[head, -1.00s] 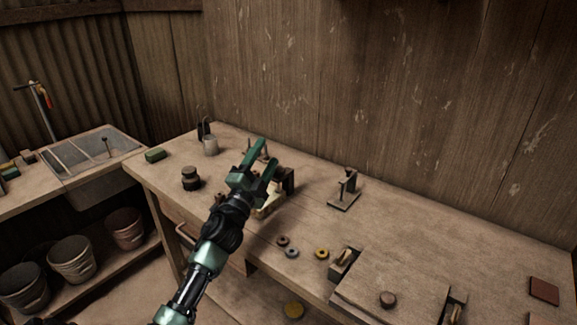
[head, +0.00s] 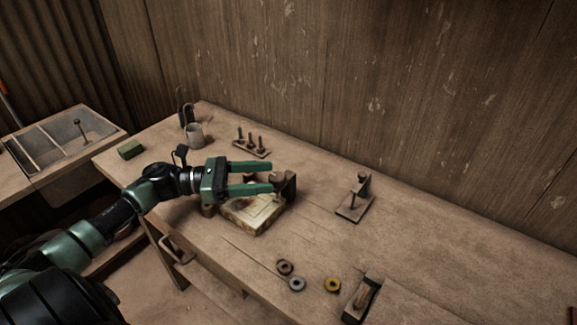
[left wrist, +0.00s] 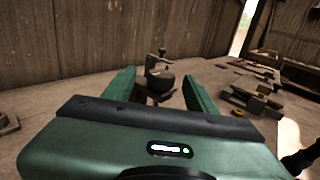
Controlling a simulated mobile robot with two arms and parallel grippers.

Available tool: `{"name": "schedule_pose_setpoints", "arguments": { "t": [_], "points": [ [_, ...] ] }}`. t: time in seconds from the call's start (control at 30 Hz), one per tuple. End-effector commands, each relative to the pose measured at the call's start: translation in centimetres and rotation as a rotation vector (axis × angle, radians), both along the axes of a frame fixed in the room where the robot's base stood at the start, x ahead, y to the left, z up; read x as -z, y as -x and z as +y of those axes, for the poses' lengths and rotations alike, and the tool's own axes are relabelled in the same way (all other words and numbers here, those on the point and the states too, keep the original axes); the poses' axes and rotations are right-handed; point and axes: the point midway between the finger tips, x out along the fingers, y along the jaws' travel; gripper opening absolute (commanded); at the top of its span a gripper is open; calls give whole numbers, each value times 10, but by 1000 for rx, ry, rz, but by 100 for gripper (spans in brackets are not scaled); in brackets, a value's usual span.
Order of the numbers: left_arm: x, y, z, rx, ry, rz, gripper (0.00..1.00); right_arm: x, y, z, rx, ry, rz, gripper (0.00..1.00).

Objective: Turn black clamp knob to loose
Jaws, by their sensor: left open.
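The black clamp knob (left wrist: 160,82) is a dark round disc in the left wrist view, framed between my two green fingers. In the head view the dark clamp (head: 288,188) stands at the right end of a pale, stained tile block (head: 254,211) on the workbench. My left gripper (head: 271,176) comes in from the left, level above the block, with its fingers apart and pointing right at the clamp. The fingertips are close to the knob; I cannot tell whether they touch it. The fingers hide part of the clamp in the head view. My right gripper is not in view.
A metal stand (head: 355,200) is right of the clamp. A peg rack (head: 251,146), grey cup (head: 195,135) and green block (head: 130,149) are behind and left. Several small rings (head: 332,285) lie in front. The bench's right side is mostly clear.

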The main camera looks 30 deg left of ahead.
Motion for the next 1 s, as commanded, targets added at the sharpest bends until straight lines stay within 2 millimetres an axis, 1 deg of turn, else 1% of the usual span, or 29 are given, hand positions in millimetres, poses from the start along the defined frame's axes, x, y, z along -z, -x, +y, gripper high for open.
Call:
{"name": "schedule_pose_setpoints", "arguments": {
  "t": [0.03,0.13,0.2,0.27,0.4,0.5,0.6,0.77,0.87,0.9,0.97,1.0],
  "points": [
    [-4,-5,-7,2,2,-3,57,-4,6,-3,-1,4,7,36],
    [-5,-15,-20,1,4,-3,57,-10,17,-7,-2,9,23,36],
    [-5,-22,-30,0,4,-3,57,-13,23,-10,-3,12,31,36],
    [-5,-27,-37,-1,3,-3,57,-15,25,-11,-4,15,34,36],
    [-3,-37,-50,-2,4,-1,57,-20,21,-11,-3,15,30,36],
    [-2,-40,-54,-3,3,0,57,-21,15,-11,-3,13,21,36],
    [-1,-40,-55,-2,3,2,57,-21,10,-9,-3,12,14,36],
    [0,-40,-55,-3,3,2,57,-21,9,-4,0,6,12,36],
    [-1,-40,-55,-3,3,2,32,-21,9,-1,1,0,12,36],
    [-1,-40,-55,-3,3,2,20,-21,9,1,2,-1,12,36],
    [-1,-40,-55,-3,3,2,4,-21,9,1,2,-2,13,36],
    [-1,-40,-55,-3,3,2,0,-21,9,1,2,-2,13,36]
  ]
}}
